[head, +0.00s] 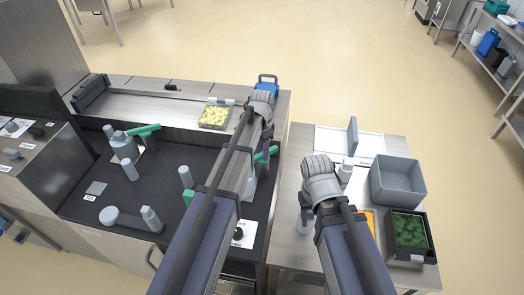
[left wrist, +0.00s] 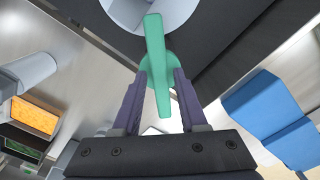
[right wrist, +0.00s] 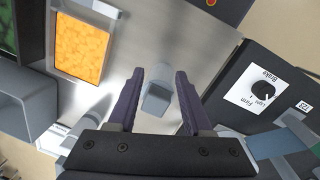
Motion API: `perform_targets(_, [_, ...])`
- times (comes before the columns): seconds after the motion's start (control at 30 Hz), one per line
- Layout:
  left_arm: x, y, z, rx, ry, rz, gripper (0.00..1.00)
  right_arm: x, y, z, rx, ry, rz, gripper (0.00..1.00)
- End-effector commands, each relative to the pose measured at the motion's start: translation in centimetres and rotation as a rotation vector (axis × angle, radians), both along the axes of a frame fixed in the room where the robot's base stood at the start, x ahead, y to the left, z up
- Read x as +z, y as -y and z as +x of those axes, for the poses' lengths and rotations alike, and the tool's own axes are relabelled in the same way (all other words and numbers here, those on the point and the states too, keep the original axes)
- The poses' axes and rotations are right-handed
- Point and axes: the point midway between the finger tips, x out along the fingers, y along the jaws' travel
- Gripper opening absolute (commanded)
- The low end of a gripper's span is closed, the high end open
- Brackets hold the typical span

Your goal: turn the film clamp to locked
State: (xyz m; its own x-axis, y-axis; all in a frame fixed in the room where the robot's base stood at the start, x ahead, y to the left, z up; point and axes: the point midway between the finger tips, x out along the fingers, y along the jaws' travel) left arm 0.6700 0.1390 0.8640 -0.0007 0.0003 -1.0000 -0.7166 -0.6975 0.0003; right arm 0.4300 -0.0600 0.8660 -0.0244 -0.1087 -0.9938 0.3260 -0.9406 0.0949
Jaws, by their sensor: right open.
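A green lever (left wrist: 157,65) on a round green hub, by a pale roll (left wrist: 150,10), runs between the fingers of my left gripper (left wrist: 163,72). The fingers stand on either side of it with gaps, so that gripper is open. In the head view, part of this green lever (head: 272,151) shows beside my left arm, which hides the rest. No lock marking is readable on it. A second green lever (head: 143,130) sits at the machine's left. My right gripper (right wrist: 158,78) is open and empty above the steel table, with a grey upright piece (right wrist: 157,98) below.
The black machine deck (head: 155,195) holds several grey posts. A tray of yellow food (head: 214,116) lies on the back strip. A brake dial (right wrist: 262,92) is at the deck's front right. The right table carries a grey bin (head: 397,182), an orange tray (right wrist: 80,48) and a green-filled crate (head: 410,232).

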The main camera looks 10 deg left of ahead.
Motion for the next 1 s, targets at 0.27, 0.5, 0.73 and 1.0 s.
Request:
perform_targets(0.27, [0.0, 0.0, 0.0, 0.002, 0.0, 0.0, 0.55, 0.0, 0.0, 0.0, 0.0, 0.0, 0.0, 0.5])
perform_targets(0.5, [0.6, 0.0, 0.0, 0.002, 0.0, 0.0, 0.55, 0.6, 0.0, 0.0, 0.0, 0.0, 0.0, 0.5])
perform_targets(0.73, [2.8, 0.0, 0.0, 0.002, 0.0, 0.0, 0.55, 2.8, 0.0, 0.0, 0.0, 0.0, 0.0, 0.5])
perform_targets(1.0, [6.5, 0.0, 0.0, 0.001, 0.0, 0.0, 0.55, 6.5, 0.0, 0.0, 0.0, 0.0, 0.0, 0.5])
